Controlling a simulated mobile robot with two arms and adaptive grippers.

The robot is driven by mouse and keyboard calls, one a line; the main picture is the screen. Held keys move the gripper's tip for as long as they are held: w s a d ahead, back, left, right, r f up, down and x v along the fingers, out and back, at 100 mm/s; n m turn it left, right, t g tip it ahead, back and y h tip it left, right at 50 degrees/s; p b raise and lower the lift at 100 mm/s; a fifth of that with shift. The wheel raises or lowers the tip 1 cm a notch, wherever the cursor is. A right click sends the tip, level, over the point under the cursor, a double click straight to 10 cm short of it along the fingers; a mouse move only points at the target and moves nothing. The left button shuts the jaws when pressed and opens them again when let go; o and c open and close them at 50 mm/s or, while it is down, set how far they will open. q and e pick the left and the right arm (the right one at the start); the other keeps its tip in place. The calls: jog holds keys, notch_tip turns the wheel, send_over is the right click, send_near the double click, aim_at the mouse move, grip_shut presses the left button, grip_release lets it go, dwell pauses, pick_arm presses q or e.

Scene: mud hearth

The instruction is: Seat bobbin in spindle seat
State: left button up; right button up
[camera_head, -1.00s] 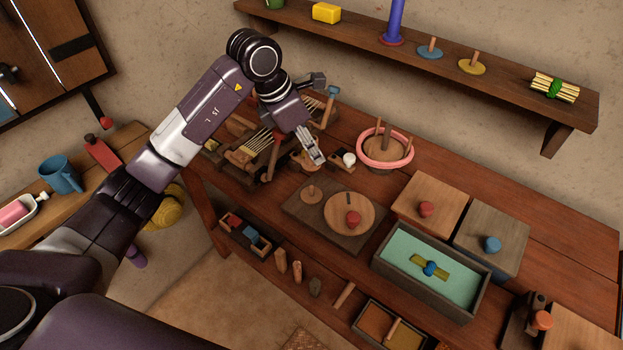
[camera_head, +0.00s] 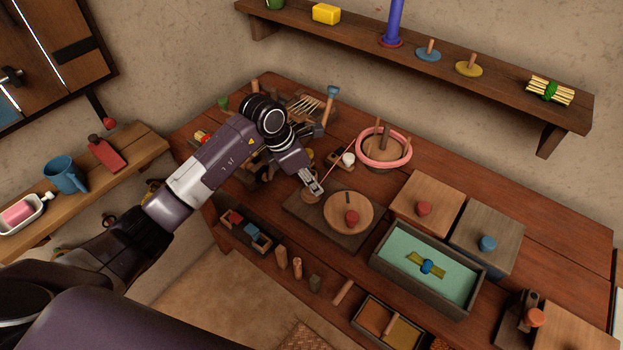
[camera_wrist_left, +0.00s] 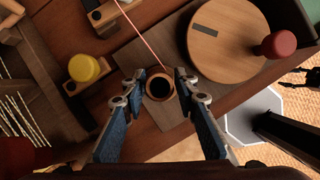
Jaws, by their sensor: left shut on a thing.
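My left gripper (camera_head: 314,187) is over the left part of a dark slab (camera_head: 347,235). In the left wrist view its two fingers (camera_wrist_left: 160,86) are shut on the bobbin (camera_wrist_left: 160,84), a small brown round piece with a dark hole facing the camera. A pink-red thread (camera_wrist_left: 142,35) runs up and left from it. The slab, also in the wrist view (camera_wrist_left: 152,55), carries a large wooden wheel (camera_wrist_left: 228,38) with a red knob (camera_wrist_left: 279,44).
A pink ring (camera_head: 410,155) around pegs stands behind the slab. Lidded boxes (camera_head: 425,205) and a green-lined tray (camera_head: 460,285) are to the right. A small open box (camera_head: 235,240) and wooden pieces sit on the lower ledge. A yellow knob (camera_wrist_left: 84,68) is left of the fingers.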

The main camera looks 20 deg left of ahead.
pick_arm(q)
jog(key=shift+f, duration=0.15)
jog(key=o, duration=1)
jog(key=shift+o, duration=0.2)
jog(key=shift+r, duration=0.2)
jog(key=b+v, duration=0.2)
jog(key=v, duration=1)
jog(key=shift+d, duration=0.1)
